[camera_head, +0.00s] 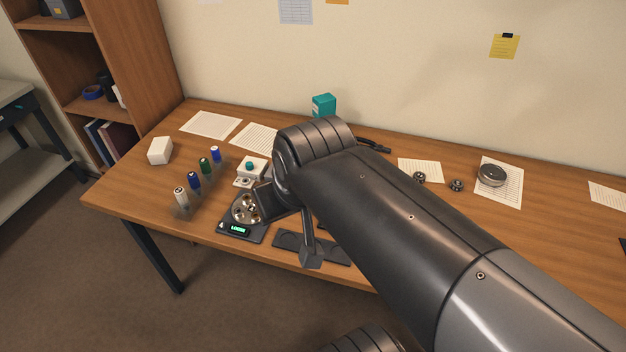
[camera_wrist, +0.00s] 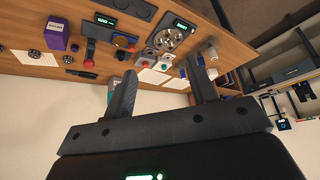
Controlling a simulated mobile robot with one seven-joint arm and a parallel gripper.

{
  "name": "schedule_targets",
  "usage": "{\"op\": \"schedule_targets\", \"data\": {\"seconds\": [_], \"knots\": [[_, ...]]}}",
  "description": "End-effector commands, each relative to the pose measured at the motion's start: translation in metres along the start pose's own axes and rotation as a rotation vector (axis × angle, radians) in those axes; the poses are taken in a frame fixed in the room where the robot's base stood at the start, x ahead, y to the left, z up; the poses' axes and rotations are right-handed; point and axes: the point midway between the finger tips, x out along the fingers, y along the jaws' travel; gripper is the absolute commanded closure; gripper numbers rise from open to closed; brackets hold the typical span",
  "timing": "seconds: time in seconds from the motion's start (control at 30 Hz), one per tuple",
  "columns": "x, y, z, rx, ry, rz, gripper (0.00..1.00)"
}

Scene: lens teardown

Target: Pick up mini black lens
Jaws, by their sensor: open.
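Two small dark round parts, a left one (camera_head: 419,176) and a right one (camera_head: 456,185), lie on the table near the paper sheets in the head view. Either could be the mini black lens; I cannot tell which. Two small dark round shapes also show at the upper left in the wrist view, one lower (camera_wrist: 69,59) and one higher (camera_wrist: 75,47). My gripper (camera_wrist: 160,66) is open, with nothing between its fingers, and apart from these parts. In the head view my arm crosses the middle of the table and hides part of it.
A silver round part (camera_head: 491,174) sits on a sheet at the right. A teal box (camera_head: 323,106) is at the back. The right tabletop is mostly clear.

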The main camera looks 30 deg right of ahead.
Motion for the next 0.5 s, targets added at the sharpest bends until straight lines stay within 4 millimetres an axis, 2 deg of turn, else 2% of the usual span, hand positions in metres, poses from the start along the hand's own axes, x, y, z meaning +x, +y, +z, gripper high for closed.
{"op": "schedule_targets", "data": {"seconds": [0.27,0.5], "knots": [[0.041,0.023,-0.052,0.028,-0.034,0.047,0.48],[0.096,0.059,-0.097,0.054,-0.061,0.076,0.48]]}}
